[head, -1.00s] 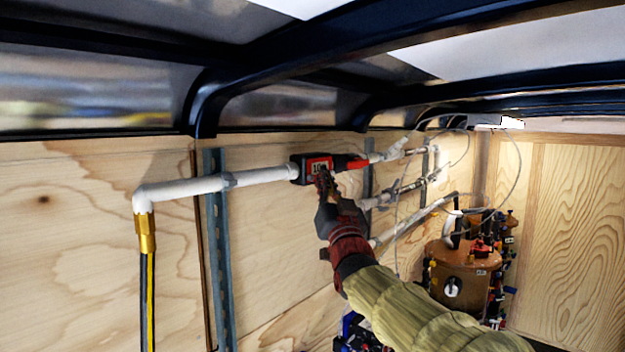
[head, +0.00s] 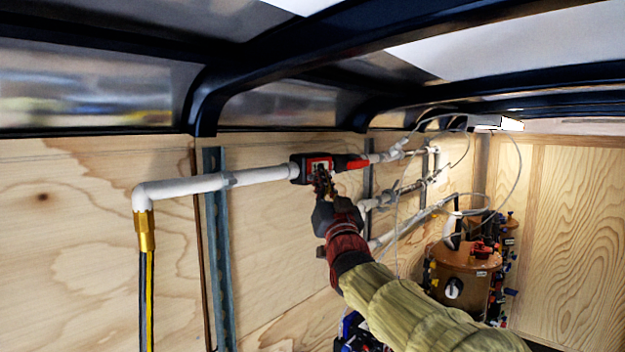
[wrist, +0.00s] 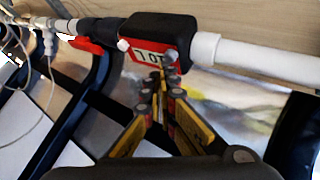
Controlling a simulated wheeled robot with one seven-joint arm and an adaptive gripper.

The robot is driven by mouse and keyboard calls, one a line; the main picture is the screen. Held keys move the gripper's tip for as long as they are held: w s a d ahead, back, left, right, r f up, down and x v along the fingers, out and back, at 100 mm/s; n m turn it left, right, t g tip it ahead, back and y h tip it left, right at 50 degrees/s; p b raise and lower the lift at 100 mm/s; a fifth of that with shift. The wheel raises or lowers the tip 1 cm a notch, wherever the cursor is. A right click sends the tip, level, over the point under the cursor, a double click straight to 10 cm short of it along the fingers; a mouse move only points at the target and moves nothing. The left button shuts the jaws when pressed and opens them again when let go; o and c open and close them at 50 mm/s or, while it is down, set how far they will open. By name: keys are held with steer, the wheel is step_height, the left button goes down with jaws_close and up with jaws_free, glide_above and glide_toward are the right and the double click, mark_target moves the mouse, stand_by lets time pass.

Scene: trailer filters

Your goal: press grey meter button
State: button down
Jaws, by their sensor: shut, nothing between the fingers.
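The meter (head: 298,169), a black and red housing with a small white display, sits in line with a white pipe on the plywood wall. In the wrist view my gripper (wrist: 163,76) reaches up to the display's edge. I cannot tell whether it touches.
The white pipe (head: 235,179) runs left to an elbow and a brass fitting (head: 145,232). A red handle (head: 357,163) and more pipes lie right of the meter. A brown tank (head: 466,258) stands lower right. Dark roof beams pass overhead.

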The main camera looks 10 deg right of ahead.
steer(key=shift+w+a, duration=0.3)
steer(key=shift+w, duration=0.1)
stand_by(0.6)
steer(key=shift+s+d+f+b, duration=0.1)
steer(key=shift+b, duration=0.3)
steer(key=shift+s+d+b, duration=0.45)
steer(key=shift+s+b, duration=0.15)
steer(key=shift+b, duration=0.1)
steer(key=s+d+b, duration=0.1)
steer(key=s, duration=0.1)
steer(key=s+d+b, duration=0.2)
stand_by(0.4)
stand_by(0.4)
